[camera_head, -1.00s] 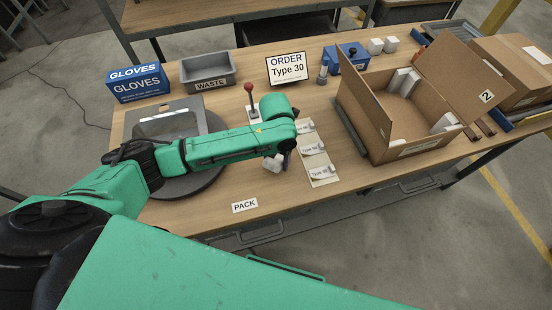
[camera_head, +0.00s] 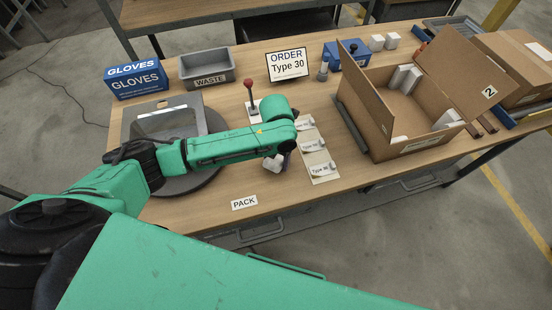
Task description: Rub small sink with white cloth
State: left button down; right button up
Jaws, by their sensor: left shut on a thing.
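My left gripper (camera_head: 279,160) points down near the middle of the wooden table, mostly hidden under its own green wrist. It is shut on a small white thing (camera_head: 271,165), of which only a part shows below the wrist; I cannot tell whether it is cloth. No sink is recognisable in view. A grey framed unit (camera_head: 130,123) with a dark round base stands at the left of the table, partly behind my left arm. My right gripper is not in view.
A red-knobbed lever (camera_head: 249,88) and a strip with labelled places (camera_head: 325,178) stand close to the left gripper. An open carton (camera_head: 380,138) fills the right side. A waste bin (camera_head: 208,68) and gloves box (camera_head: 137,80) stand behind. The front edge near the PACK label (camera_head: 244,202) is clear.

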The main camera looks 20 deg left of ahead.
aim_at(276, 159)
pick_arm(q)
jog(key=shift+f, duration=0.15)
grip_release()
notch_tip(276, 159, up, 15)
jog(key=shift+f+b, duration=0.2)
jog(key=shift+b, duration=0.15)
